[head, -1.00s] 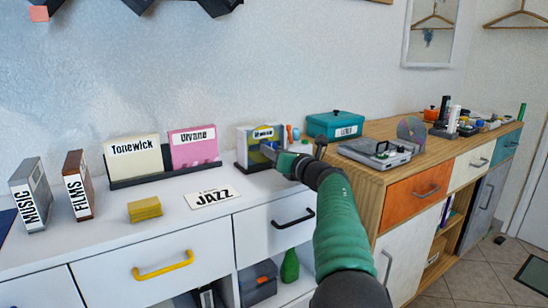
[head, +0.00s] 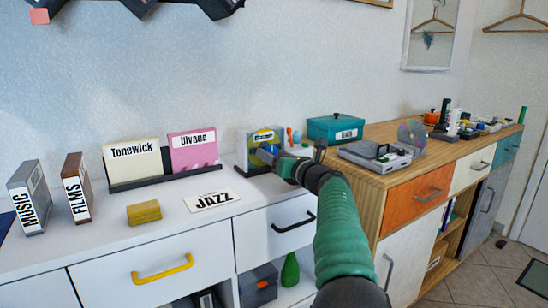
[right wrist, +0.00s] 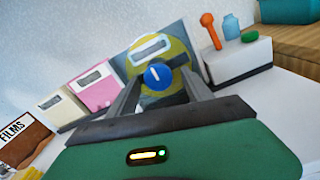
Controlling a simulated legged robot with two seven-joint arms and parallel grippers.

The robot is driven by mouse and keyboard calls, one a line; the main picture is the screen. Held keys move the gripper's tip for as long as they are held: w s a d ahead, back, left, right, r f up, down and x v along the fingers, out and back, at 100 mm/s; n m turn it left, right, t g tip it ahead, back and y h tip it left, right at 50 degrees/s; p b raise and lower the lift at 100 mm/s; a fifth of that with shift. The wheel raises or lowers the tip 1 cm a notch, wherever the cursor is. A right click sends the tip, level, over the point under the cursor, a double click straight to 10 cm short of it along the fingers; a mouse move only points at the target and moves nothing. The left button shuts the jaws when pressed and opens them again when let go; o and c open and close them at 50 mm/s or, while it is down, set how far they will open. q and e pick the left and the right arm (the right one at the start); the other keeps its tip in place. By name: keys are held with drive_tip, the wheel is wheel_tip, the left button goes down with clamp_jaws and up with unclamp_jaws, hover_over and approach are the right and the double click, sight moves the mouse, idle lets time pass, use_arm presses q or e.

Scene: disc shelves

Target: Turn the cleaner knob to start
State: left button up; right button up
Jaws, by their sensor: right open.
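A round blue knob (right wrist: 158,76) with a white mark shows in the right wrist view, in front of a yellow-green disc shape on a grey upright unit (head: 251,160). The mark stands near upright. My right gripper (right wrist: 161,84) is open, with its two dark fingers to the left and right of the knob in this view. I cannot tell whether they touch it. In the head view my right gripper (head: 268,153) is in front of the unit and partly hides it. My left gripper is not in view.
A pink Ulvane sleeve (head: 195,153) and a cream Tonewick sleeve (head: 134,162) stand left of the unit. A JAZZ card (head: 212,202) and yellow block (head: 144,212) lie in front. Orange and blue small items (right wrist: 210,30) and a teal box (head: 335,129) are to the right.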

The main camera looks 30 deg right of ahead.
drive_tip(key=s+p, duration=0.2)
drive_tip(key=s, duration=1.4)
drive_tip(key=shift+s, duration=0.4)
drive_tip(key=shift+f, duration=0.1)
